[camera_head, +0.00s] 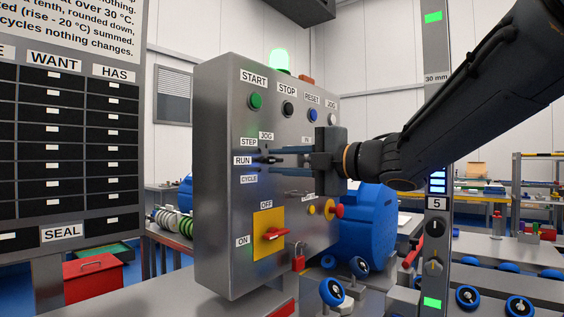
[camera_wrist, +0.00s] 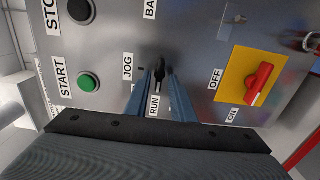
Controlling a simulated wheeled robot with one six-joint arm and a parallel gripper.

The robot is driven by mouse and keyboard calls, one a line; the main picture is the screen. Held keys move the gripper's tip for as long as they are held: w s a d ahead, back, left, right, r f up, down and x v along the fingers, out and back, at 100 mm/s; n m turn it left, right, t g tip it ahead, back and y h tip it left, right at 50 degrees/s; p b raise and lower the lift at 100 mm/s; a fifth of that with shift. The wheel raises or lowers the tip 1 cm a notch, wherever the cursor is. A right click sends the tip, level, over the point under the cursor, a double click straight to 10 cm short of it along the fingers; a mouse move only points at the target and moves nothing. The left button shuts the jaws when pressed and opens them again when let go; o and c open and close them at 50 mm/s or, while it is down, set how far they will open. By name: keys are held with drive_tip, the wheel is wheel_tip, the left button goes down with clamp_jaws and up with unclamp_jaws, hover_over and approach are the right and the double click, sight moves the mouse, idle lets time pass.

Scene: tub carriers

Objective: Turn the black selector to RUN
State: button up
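The black selector (camera_wrist: 159,70) sits on the grey panel face (camera_head: 225,215), among the labels STEP, JOG, RUN and CYCLE. Its handle appears to point toward the RUN label (camera_head: 243,160), which also shows between my fingers in the wrist view (camera_wrist: 154,107). My gripper (camera_head: 275,157) reaches in from the right, its two blue-grey fingers apart at the selector. In the wrist view my gripper (camera_wrist: 159,78) has one fingertip on each side of the selector, with a thin gap seeming to show. The head view partly hides the selector behind the fingers.
START (camera_head: 255,101), STOP (camera_head: 288,108) and RESET (camera_head: 313,115) buttons lie above. A red switch on a yellow plate (camera_head: 268,217) with OFF and ON labels and a red padlock (camera_head: 299,258) are below. A green lamp (camera_head: 280,60) glows on top. A post (camera_head: 437,110) stands right.

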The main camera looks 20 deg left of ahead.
drive_tip(key=shift+o, duration=0.7)
drive_tip(key=shift+d, duration=0.3)
drive_tip(key=v, duration=0.7)
drive_tip(key=shift+s, duration=0.1)
